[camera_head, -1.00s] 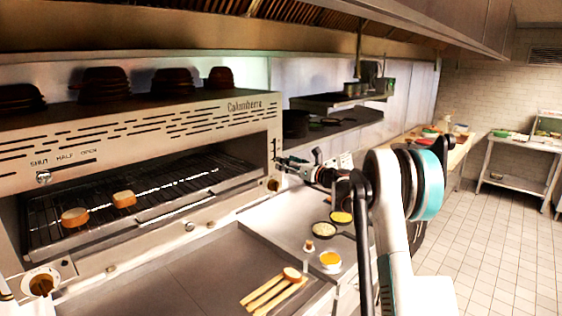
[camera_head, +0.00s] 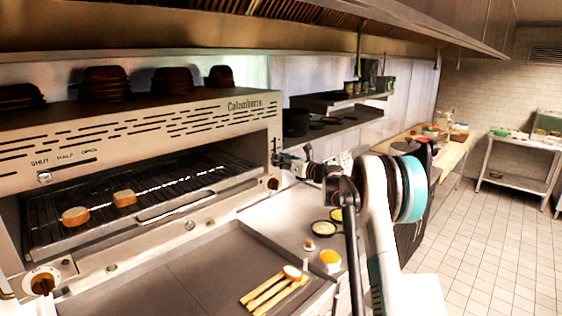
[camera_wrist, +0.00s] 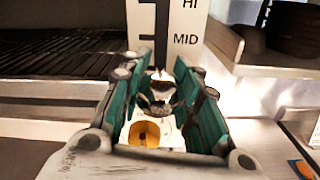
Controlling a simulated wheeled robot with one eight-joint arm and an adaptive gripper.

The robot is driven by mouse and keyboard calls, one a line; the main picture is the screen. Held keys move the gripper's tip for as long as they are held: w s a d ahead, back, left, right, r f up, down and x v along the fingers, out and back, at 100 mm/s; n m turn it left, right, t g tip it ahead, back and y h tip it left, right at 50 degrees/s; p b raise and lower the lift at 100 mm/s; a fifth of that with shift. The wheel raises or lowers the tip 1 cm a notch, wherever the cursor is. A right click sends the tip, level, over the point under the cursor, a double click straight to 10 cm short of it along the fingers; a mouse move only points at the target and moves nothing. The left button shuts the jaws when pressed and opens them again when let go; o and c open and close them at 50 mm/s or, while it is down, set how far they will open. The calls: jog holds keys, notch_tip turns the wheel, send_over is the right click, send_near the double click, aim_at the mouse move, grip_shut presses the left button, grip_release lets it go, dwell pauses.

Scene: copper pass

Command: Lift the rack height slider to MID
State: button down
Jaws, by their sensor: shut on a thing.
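The rack height slider sits in a dark vertical slot on the right front post of the grill (camera_head: 238,118). In the wrist view the slot runs up past the printed marks MID (camera_wrist: 186,39) and HI. My gripper (camera_head: 281,160) is at this post, its two teal fingers (camera_wrist: 160,90) on either side of the metal slider knob (camera_wrist: 160,78), shut on it. The knob appears a little below the MID mark. The fingers hide part of the knob and the lower slot, so its exact height is hard to read.
A brass-coloured dial (camera_wrist: 145,133) is just below the fingers. The grill rack (camera_head: 150,190) holds two pieces of bread. Small pans, a yellow-topped cup (camera_head: 330,260) and wooden tools (camera_head: 270,289) lie on the counter below my arm. A shelf (camera_head: 340,100) stands behind.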

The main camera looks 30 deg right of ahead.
aim_at(275, 149)
dwell(0.6)
notch_tip(275, 149, up, 4)
jog(key=shift+f, duration=0.15)
jog(key=c, duration=1.2)
grip_release()
jog(key=shift+f, duration=0.1)
jog(key=v, duration=1.2)
